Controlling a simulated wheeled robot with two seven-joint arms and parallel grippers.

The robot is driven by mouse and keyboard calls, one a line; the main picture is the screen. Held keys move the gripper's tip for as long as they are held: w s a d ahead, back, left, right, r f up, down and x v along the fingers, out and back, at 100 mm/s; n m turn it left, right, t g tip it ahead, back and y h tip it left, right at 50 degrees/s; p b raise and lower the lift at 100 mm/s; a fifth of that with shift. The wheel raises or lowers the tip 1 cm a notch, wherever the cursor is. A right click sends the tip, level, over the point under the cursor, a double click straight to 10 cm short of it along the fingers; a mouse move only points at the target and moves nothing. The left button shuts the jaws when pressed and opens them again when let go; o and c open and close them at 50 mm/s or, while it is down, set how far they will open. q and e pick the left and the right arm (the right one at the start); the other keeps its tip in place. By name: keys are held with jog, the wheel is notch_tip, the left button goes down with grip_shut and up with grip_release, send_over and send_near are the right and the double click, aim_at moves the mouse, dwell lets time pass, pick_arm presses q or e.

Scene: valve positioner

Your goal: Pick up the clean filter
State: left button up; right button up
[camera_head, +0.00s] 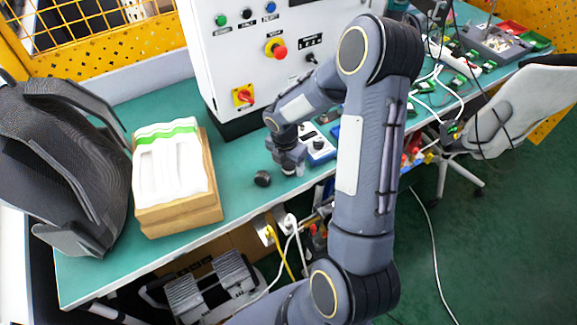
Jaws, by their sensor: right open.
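My right arm reaches in from the bottom and bends down over the green workbench (235,155). My right gripper (291,168) is open, pointing down close above the bench top near its front edge. A small pale piece (301,170) shows at its fingertips, partly hidden; I cannot tell whether it is the clean filter. A small dark round piece (262,179) lies on the bench just left of the gripper, apart from it. A blue and grey device (319,147) stands right behind the gripper, partly hidden by my arm. My left gripper is out of view.
A white control cabinet (245,65) with buttons stands behind the gripper. A cardboard box (180,217) with white packs on top and a black backpack (60,160) stand at left. Cables and small boards cover the bench's far right. A chair (520,105) stands at right.

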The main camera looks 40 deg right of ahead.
jog(key=shift+d+f, duration=0.1)
jog(key=shift+f, duration=0.2)
jog(key=shift+c, duration=0.4)
jog(key=c, duration=1)
jog(key=shift+r, duration=0.15)
